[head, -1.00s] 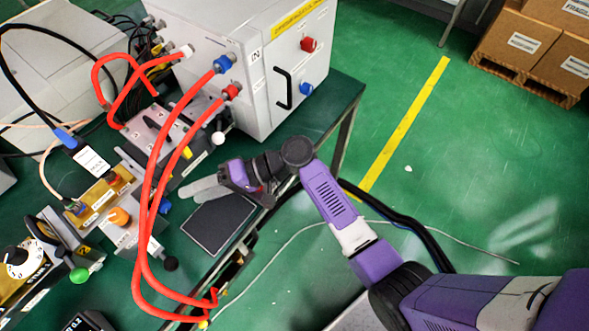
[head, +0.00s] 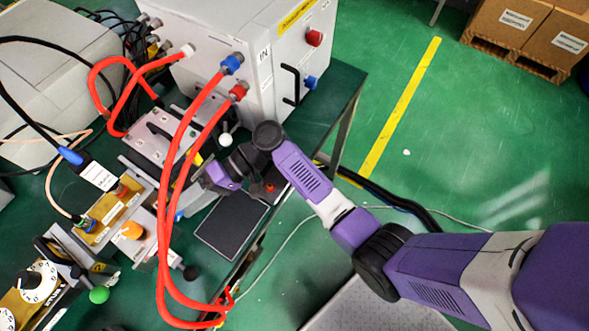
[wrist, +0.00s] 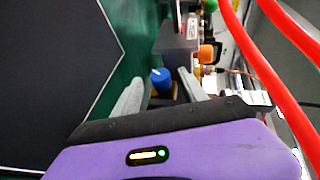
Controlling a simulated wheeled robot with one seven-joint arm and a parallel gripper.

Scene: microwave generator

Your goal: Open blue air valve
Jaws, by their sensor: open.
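A blue knob (wrist: 161,80), which looks like the air valve, shows between my fingertips in the wrist view. In the head view, a small blue part (head: 179,214) beside the red hoses is probably the same knob, mostly hidden. My gripper (wrist: 161,76) is open, one grey finger on each side of the knob's line of sight; I cannot tell if either touches it. In the head view, my gripper (head: 196,202) points down and left, its fingers partly hidden behind the hoses. Another blue knob (head: 310,83) is on the grey box's side.
Two red hoses (head: 165,230) loop close to my gripper. A dark flat pad (head: 232,228) lies beside it on the green table. The grey box (head: 240,60) stands behind. An orange knob (head: 131,230) and a black ball knob (head: 190,272) are nearby.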

